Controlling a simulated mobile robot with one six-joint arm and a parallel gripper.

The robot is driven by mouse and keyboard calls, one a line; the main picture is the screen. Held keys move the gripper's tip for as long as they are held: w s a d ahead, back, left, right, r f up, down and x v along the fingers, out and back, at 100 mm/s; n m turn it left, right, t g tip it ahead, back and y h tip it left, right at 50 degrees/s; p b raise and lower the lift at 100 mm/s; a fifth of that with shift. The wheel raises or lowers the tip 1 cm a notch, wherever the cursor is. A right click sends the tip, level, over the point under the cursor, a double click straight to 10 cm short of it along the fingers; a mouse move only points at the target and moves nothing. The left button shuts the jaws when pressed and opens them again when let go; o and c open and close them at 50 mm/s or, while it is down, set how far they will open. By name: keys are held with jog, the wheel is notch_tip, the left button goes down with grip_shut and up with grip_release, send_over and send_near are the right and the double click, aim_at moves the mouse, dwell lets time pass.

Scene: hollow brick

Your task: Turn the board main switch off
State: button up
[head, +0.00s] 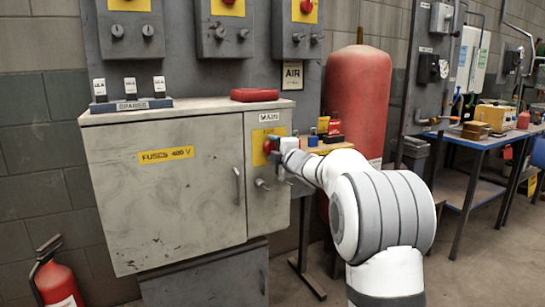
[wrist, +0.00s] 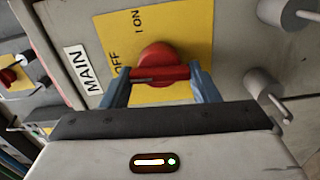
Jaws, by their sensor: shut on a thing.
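The main switch is a red rotary knob (wrist: 158,58) on a yellow plate (wrist: 192,30) marked OFF and I ON, beside a MAIN label (wrist: 83,69). The bar lies across the wrist picture, between the fingers. I cannot tell which mark the knob points to.
The grey cabinet door (head: 165,195) reads FUSES 400 V. Small handles (head: 262,184) stick out below the switch. A red case (head: 254,95) and a spares rack (head: 131,105) lie on top. A red tank (head: 357,95) stands behind my arm. A workbench (head: 480,142) is at right.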

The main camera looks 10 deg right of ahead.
jog(key=shift+a+f+n, duration=0.1)
jog(key=shift+f+n, duration=0.05)
jog(key=shift+n, duration=0.35)
jog(key=o, duration=0.7)
jog(key=v, duration=0.8)
